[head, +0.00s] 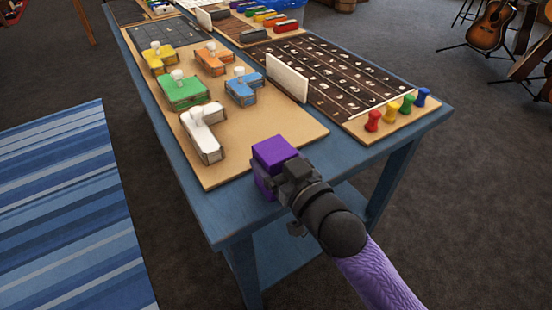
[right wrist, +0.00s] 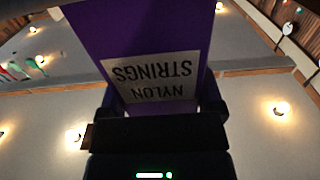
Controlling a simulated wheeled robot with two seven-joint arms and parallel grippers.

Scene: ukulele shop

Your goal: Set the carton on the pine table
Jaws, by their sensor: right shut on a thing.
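The carton is a purple box (head: 275,152) at the near end of the blue table. In the right wrist view the carton (right wrist: 140,35) fills the upper middle, with a pale label reading "NYLON STRINGS" upside down. My right gripper (head: 287,176) is shut on the carton. It holds the carton over the table's near edge, by the corner of a tan board; I cannot tell whether it touches the top. The table in front of me is blue-painted (head: 225,222); no table here is clearly pine. My left gripper is out of view.
The tan board (head: 265,130) bears several coloured blocks with white knobs, including a white L-shaped one (head: 205,140). A dark fretted board (head: 330,75) with coloured pegs lies to the right. A blue striped rug (head: 65,210) lies at left; guitars (head: 490,25) stand at upper right.

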